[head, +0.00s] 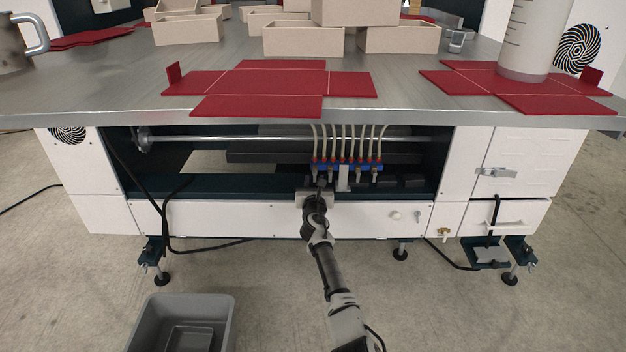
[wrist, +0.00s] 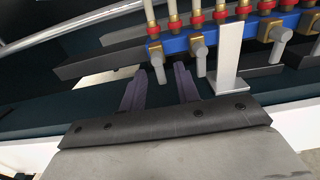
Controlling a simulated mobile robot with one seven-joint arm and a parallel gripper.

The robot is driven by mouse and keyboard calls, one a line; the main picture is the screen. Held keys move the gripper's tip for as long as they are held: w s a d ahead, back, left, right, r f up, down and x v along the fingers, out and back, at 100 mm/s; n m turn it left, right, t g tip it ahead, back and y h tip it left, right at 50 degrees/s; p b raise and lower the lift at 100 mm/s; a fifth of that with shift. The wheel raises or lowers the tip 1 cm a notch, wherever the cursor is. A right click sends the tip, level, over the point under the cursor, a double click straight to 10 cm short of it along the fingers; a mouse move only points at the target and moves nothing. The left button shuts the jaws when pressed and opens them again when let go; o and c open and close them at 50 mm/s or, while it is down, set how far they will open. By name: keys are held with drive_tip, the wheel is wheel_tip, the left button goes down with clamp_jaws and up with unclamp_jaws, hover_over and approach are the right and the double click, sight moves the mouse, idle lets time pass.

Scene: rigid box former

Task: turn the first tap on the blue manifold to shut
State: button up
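The blue manifold (head: 345,168) is under the steel table, with several brass taps, red collars and pale hoses above it. In the wrist view the blue manifold (wrist: 175,46) crosses the upper right. The first tap (wrist: 157,66), at its left end, has a grey handle pointing down. My gripper (wrist: 160,72) is open, with one dark finger on each side of that handle. I cannot tell whether either finger touches it. The second tap (wrist: 198,58) is just right of the right finger. In the head view my gripper (head: 317,186) is below the manifold's left end and partly hides it.
A pale upright bracket (wrist: 228,55) stands in front of the manifold, right of the second tap. The table (head: 400,112) overhangs above, and a white front panel (head: 260,220) lies below the opening. A grey bin (head: 150,325) stands on the floor at left.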

clamp_jaws()
idle(0.5)
drive_tip(key=m, duration=0.2)
drive_tip(key=shift+a+r+m, duration=0.1)
drive_tip(key=shift+a+m, duration=0.15)
drive_tip(key=shift+m, duration=0.05)
drive_tip(key=m, duration=0.4)
drive_tip(key=shift+a+r+m, duration=0.15)
drive_tip(key=shift+a+m, duration=0.1)
drive_tip(key=shift+m, duration=0.05)
drive_tip(key=m, duration=0.5)
drive_tip(key=shift+a+r+p, duration=0.25)
drive_tip(key=shift+r+p, duration=0.05)
drive_tip(key=shift+p, duration=0.05)
drive_tip(key=m, duration=0.5)
drive_tip(key=shift+a+r+m, duration=0.1)
drive_tip(key=shift+r+m, duration=0.3)
